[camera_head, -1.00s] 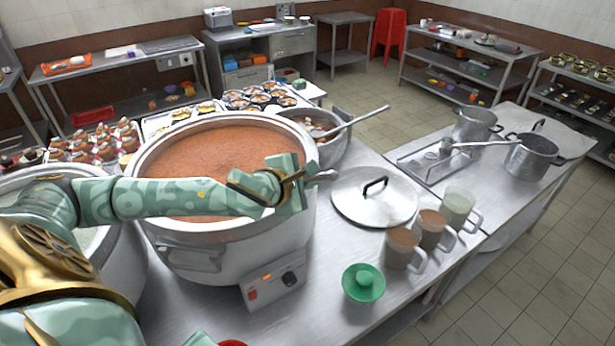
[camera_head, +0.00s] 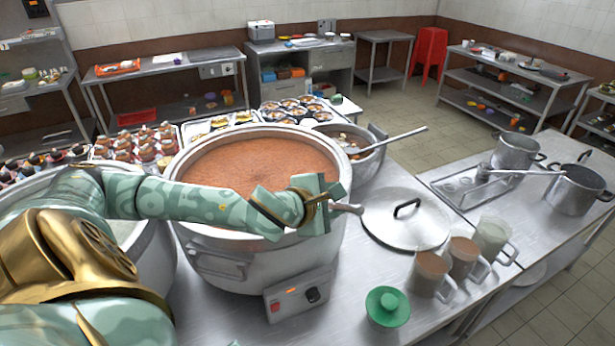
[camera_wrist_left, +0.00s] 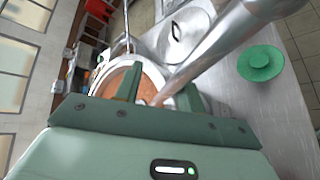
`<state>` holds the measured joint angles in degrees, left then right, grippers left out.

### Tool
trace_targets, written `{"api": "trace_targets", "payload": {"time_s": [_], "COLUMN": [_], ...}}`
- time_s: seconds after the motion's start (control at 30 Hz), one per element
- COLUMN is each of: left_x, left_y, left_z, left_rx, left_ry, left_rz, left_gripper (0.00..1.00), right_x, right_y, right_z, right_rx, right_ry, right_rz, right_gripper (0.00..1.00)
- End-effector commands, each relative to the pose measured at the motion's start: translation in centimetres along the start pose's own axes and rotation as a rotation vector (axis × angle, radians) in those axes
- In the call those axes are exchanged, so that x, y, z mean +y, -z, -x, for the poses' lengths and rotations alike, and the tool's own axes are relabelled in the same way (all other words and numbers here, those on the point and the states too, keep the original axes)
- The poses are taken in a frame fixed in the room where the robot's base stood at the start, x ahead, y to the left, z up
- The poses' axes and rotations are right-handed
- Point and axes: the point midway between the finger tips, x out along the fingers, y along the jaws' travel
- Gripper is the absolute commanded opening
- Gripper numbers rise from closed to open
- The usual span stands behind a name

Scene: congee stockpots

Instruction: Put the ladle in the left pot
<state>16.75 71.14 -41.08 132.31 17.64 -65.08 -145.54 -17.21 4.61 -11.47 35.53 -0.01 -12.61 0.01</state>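My left gripper (camera_head: 318,203) is at the right rim of the large middle pot (camera_head: 250,262), which is full of orange-brown congee. A ladle handle (camera_head: 346,208) sticks out to the right of the fingers. In the left wrist view the metal handle (camera_wrist_left: 215,52) runs between the fingers (camera_wrist_left: 158,95), which appear closed on it. The ladle's bowl is hidden. The left pot (camera_head: 153,268) stands at the left with pale contents, largely covered by my left arm. My right gripper is not in view.
A lid (camera_head: 395,232), several mugs (camera_head: 430,273) and a green knobbed lid (camera_head: 387,307) lie right of the middle pot. A metal bowl (camera_head: 368,165) with another long handle stands behind. A control box (camera_head: 300,295) is in front. Small cups (camera_head: 135,147) crowd behind the left pot.

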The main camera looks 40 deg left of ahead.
Motion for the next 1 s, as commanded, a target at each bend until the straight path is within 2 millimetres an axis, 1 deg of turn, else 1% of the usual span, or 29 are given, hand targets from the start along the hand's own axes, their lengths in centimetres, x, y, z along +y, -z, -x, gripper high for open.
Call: {"api": "trace_targets", "payload": {"time_s": [0.03,0.17,0.2,0.3,0.5,0.6,0.7,0.83,1.0], "left_x": [0.0,0.0,0.3,0.8,0.7,0.5,0.3,0.2,0.0], "left_y": [0.1,0.1,-0.2,-0.4,-0.4,-0.3,-0.2,-0.1,0.0], "left_z": [1.4,5.2,6.3,8.1,10.9,12.1,12.9,13.3,13.4], "left_rx": [0.001,0.001,0.003,0.002,0.002,0.002,0.001,0.0,-0.001], "left_ry": [0.002,0.002,0.004,0.003,0.002,0.002,0.0,-0.001,-0.002], "left_rz": [-0.007,-0.01,-0.003,-0.001,-0.001,-0.001,-0.001,0.0,0.0], "left_gripper": [0.39,0.39,0.39,0.39,0.39,0.39,0.39,0.39,0.39], "right_x": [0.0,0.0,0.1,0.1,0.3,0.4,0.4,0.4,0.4], "right_y": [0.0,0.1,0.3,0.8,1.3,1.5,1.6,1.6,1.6], "right_z": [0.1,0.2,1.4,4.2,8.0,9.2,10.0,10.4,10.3], "right_rx": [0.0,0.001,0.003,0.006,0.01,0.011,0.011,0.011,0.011], "right_ry": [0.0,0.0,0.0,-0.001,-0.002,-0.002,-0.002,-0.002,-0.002], "right_rz": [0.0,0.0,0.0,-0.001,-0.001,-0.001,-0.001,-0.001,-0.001], "right_gripper": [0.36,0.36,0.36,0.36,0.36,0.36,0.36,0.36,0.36]}}
